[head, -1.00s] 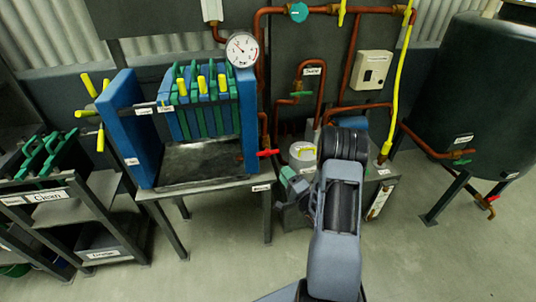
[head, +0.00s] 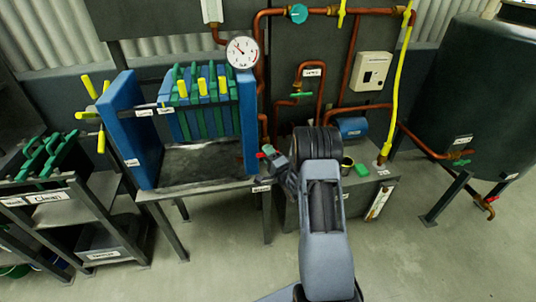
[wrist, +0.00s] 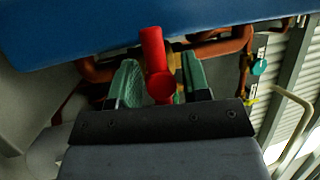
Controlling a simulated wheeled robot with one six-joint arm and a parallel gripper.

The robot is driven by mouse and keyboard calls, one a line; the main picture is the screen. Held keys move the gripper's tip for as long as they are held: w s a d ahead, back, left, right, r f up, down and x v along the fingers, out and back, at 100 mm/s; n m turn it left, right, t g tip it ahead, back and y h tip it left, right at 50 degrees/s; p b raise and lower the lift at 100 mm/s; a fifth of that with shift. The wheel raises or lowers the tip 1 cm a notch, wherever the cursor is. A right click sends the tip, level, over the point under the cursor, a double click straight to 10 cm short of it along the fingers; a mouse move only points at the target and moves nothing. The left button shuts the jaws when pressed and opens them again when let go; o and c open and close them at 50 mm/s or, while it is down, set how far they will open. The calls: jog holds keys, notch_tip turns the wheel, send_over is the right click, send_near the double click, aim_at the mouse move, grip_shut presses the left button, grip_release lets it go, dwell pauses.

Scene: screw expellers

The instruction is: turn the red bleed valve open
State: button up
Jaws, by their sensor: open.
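A red valve handle (wrist: 153,55) with a round hub lies between the two green-padded fingers of my gripper (wrist: 160,78) in the wrist view. Gaps show on both sides of it, so the fingers are around it but not closed on it. In the head view my open gripper (head: 268,151) is at the right end of the blue-ended press, and only a small bit of the red handle (head: 261,155) shows beside it. The rest of the handle is hidden by the gripper there.
The blue press end plate (head: 248,120) is just left of my gripper, with copper pipes (head: 263,95) behind. Another red handle (head: 492,199) is under the dark tank (head: 455,100) at right.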

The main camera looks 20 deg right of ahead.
jog(key=shift+d, duration=0.1)
grip_shut()
jog(key=shift+r+n, duration=0.1)
jog(key=shift+n, duration=0.2)
jog(key=n+g, duration=0.1)
jog(key=n, duration=0.1)
jog(key=n+g+b, duration=0.1)
jog(key=n, duration=0.1)
jog(key=shift+w+r+y, duration=0.1)
jog(key=shift+r+y, duration=0.05)
jog(key=shift+y, duration=0.15)
jog(key=n+g, duration=0.2)
jog(key=n, duration=0.2)
jog(key=shift+r, duration=0.1)
jog(key=n+g+h, duration=0.1)
jog(key=n+h, duration=0.1)
jog(key=n, duration=0.1)
jog(key=shift+n, duration=0.3)
jog(key=shift+a+n+g+h+b, duration=0.2)
jog(key=shift+n+g+h+b, duration=0.75)
jog(key=shift+n, duration=0.55)
jog(key=shift+f, duration=0.2)
